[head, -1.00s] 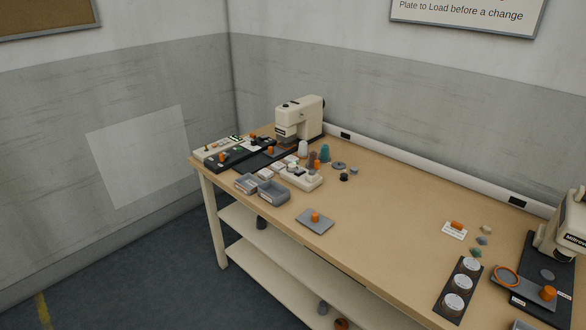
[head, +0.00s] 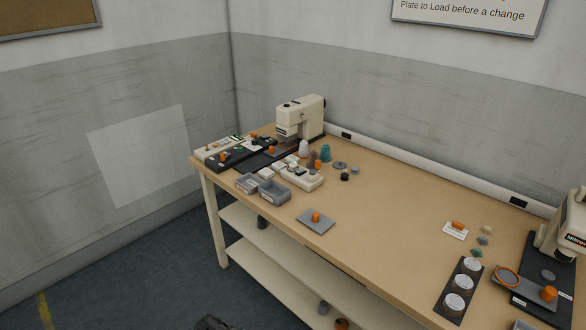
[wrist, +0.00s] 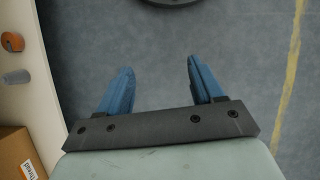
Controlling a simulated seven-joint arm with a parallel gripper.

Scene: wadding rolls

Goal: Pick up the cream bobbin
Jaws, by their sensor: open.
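I cannot single out a cream bobbin for certain. In the head view a pale cone-shaped spool (head: 304,148) stands upright on the bench among small items, in front of the cream sewing machine (head: 301,117). Small pale pieces around it are too small to name. My gripper (wrist: 157,78) shows in the wrist view with its two blue fingers wide apart and nothing between them. It is over the grey floor, beside the shelf edge, away from the bench-top items.
The wooden bench (head: 390,205) has clear room in its middle. Grey bins (head: 273,192) and a grey plate with an orange knob (head: 316,222) lie near its front edge. In the wrist view a cardboard box (wrist: 14,150) and an orange roll (wrist: 12,41) sit at left.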

